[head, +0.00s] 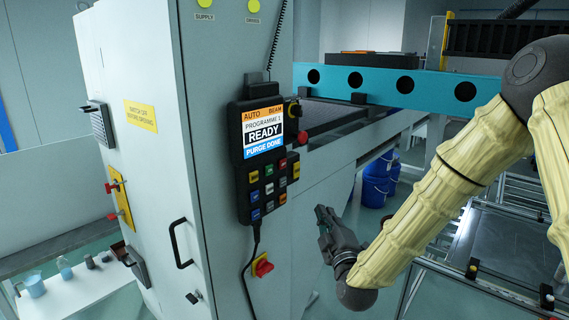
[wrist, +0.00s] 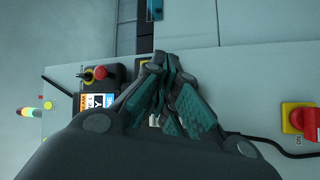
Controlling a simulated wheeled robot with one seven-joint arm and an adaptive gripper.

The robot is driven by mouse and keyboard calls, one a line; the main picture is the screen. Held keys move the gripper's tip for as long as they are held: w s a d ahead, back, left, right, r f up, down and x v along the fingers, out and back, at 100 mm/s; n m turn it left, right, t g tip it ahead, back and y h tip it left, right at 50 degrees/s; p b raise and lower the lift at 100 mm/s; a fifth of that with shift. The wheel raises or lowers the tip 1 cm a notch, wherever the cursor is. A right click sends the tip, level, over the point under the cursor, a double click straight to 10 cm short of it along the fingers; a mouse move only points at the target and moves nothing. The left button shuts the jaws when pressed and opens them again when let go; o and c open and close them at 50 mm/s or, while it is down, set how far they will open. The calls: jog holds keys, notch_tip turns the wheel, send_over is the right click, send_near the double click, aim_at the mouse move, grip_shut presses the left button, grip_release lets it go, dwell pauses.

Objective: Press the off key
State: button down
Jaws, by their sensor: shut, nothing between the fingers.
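The dark handheld control panel (head: 243,150) hangs on the front of the light grey cabinet, with a lit screen (head: 264,135) reading "READY" and "PURGE DONE". Below the screen is its keypad (head: 268,187) with small coloured keys; their labels are too small to read, so I cannot tell which is the off key. My gripper (head: 321,211) is shut and empty, to the right of the keypad and apart from it in the picture. In the wrist view my shut fingers (wrist: 166,62) cover most of the panel; only part of its screen (wrist: 97,101) shows, and the keys are largely hidden.
A red knob (head: 295,110) on a yellow ring sits by the panel's upper right. A red rotary switch (head: 262,266) is below, beside the hanging black cable (head: 248,275). A cabinet handle (head: 178,245) sticks out at left. Blue buckets (head: 377,180) stand behind my gripper.

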aim_at(283, 164)
notch_tip(283, 164, up, 10)
jog(key=n+t, duration=0.1)
jog(key=t, duration=0.1)
jog(key=shift+w+a+n+t+p, duration=0.3)
jog(key=shift+p, duration=0.05)
jog(key=shift+w+a, duration=0.1)
jog(key=shift+a, duration=0.05)
jog(key=w+a, duration=0.5)
jog(key=a, duration=0.2)
jog(key=shift+w+a, duration=0.1)
dwell(1.5)
jog(key=shift+w+a, duration=0.2)
